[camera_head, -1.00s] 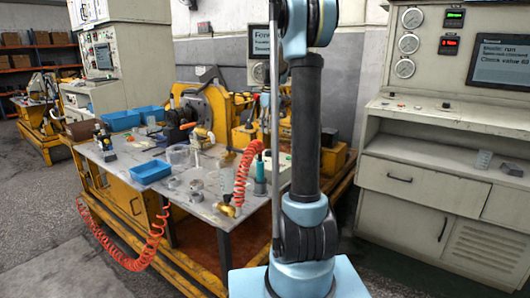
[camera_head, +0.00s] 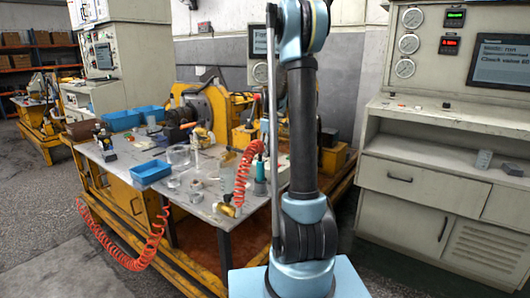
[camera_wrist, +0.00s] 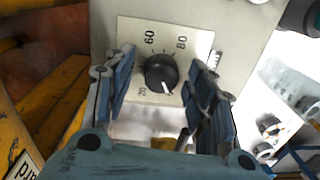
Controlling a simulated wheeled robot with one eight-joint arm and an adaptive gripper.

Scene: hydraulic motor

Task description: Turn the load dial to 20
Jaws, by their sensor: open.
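The load dial (camera_wrist: 160,72) is a round black knob on a pale scale plate (camera_wrist: 130,30) in the wrist view. Its white pointer line points down and slightly right. The marks 60 and 80 show above the knob, and a mark that looks like 20 is at its lower left. Other marks are hidden behind the fingers. My gripper (camera_wrist: 168,58) is open, with one blue-grey finger on each side of the knob. Both fingers appear apart from it. I cannot make out the dial or the gripper in the head view.
A workbench (camera_head: 200,203) carries blue trays (camera_head: 150,172), clear vessels and a coiled red hose (camera_head: 243,178). A grey control console (camera_head: 440,147) with gauges and a screen (camera_head: 503,62) stands at the right. Yellow machine parts (camera_wrist: 55,100) lie left of the gripper. Open floor is at the lower left.

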